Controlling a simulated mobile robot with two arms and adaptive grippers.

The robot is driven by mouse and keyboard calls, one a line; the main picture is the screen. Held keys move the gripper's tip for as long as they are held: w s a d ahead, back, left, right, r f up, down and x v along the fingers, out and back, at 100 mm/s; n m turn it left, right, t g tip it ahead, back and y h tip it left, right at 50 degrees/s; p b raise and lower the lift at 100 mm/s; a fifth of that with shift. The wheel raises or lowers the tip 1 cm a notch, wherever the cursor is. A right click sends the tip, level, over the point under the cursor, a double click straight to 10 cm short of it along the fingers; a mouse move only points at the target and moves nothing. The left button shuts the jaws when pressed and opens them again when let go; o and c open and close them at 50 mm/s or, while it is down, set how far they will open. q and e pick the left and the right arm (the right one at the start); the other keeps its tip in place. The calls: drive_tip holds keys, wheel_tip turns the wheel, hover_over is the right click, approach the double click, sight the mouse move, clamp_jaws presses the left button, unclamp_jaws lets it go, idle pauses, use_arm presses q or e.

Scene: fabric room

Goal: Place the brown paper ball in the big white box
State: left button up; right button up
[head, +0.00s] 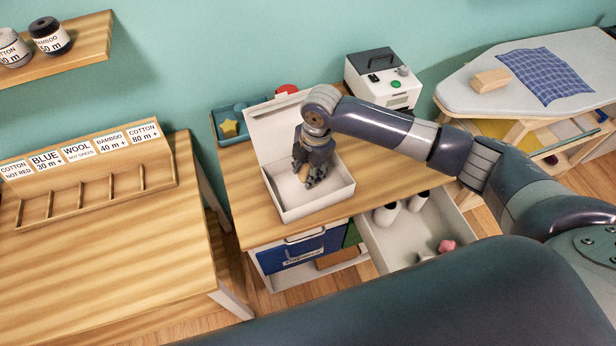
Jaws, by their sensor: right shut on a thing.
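The big white box (279,198) stands on the wooden desk with its lid raised at the back. My right gripper (311,180) points down inside the box's outline, low over its floor. It is shut on the brown paper ball (304,173), of which only a small brown part shows between the dark fingers. I cannot tell whether the ball touches the box floor. My left gripper is not in view.
A blue tray (224,141) with a yellow star and a white machine (384,80) stand behind the box. An open drawer (398,247) holding white bottles and a pink thing juts out in front. A sorting rack (96,192) is on the left table.

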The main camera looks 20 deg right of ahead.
wheel_tip(320, 180, down, 4)
drive_tip(key=shift+r+p, duration=0.15)
drive_tip(key=shift+p, duration=0.15)
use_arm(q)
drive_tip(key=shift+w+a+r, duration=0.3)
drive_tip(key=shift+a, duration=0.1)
use_arm(e)
drive_tip(key=shift+f, duration=0.2)
drive_tip(key=shift+f, duration=0.1)
drive_tip(key=o, duration=0.7)
drive_tip(key=shift+c, duration=0.2)
use_arm(q)
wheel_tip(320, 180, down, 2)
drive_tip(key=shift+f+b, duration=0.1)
drive_tip(key=shift+b, duration=1)
use_arm(e)
drive_tip(key=r, duration=0.8)
drive_tip(key=s+d+r, duration=0.1)
drive_tip(key=r, duration=0.3)
drive_tip(key=shift+r, duration=0.1)
